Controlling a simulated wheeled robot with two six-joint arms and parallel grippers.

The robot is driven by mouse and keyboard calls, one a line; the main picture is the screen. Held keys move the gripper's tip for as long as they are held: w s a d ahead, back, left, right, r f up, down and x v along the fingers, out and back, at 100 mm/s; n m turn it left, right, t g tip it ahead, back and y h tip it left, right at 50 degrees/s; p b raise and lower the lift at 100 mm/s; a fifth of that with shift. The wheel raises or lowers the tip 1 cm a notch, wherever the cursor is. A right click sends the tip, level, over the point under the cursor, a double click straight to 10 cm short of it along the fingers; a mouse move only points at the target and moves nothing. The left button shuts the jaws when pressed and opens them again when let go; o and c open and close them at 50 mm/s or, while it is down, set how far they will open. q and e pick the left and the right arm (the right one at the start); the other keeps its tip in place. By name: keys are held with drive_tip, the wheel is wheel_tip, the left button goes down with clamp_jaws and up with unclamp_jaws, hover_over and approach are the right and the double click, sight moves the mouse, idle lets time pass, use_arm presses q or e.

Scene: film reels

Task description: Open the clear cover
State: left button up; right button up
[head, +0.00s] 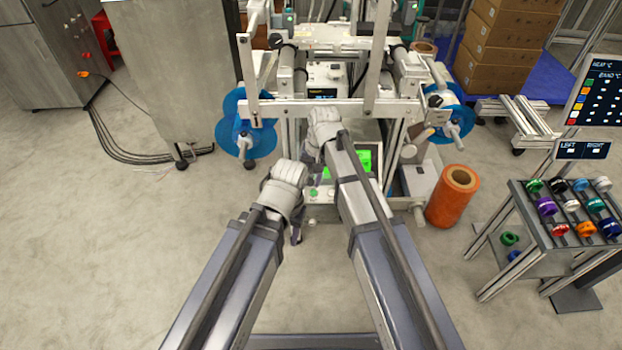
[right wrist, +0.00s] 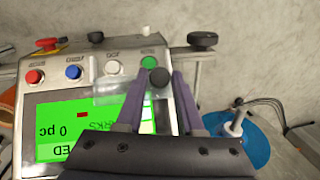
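In the right wrist view, a grey control panel (right wrist: 97,82) fills the left half. A see-through piece (right wrist: 116,92), apparently the clear cover, lies over the upper right of its green screen (right wrist: 52,128). A black knob (right wrist: 160,77) shows at this piece's right end. My right gripper (right wrist: 162,72) is open, with one purple finger on each side of the knob; whether they touch it I cannot tell. In the head view, the right gripper (head: 313,158) is at the machine's front, mostly hidden by its own wrist. My left gripper (head: 295,232) hangs lower left of it; its opening is unclear.
Red (right wrist: 34,77), blue (right wrist: 74,72), white (right wrist: 112,68) and green (right wrist: 148,62) buttons line the panel. Blue reels (head: 245,137) flank the machine. An orange roll (head: 453,196) stands right, near a rack (head: 545,250) of coloured pieces.

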drive_tip(key=o, duration=0.4)
drive_tip(key=shift+c, duration=0.2)
drive_tip(key=shift+r, duration=0.1)
wheel_tip(320, 180, up, 8)
drive_tip(key=d+p, duration=0.1)
drive_tip(key=p, duration=0.6)
drive_tip(key=shift+f+p, duration=0.2)
drive_tip(key=shift+p, duration=0.2)
drive_tip(key=shift+s, duration=0.1)
drive_tip(key=s+d+n+h, duration=0.1)
drive_tip(key=s+d+n, duration=0.15)
drive_tip(key=s, duration=0.75)
drive_tip(key=s+d+n+h, duration=0.2)
drive_tip(key=s+n, duration=0.1)
drive_tip(key=s, duration=0.6)
wheel_tip(320, 180, up, 18)
drive_tip(key=p, duration=1.8)
drive_tip(key=shift+w+a, duration=0.15)
drive_tip(key=shift+w, duration=0.15)
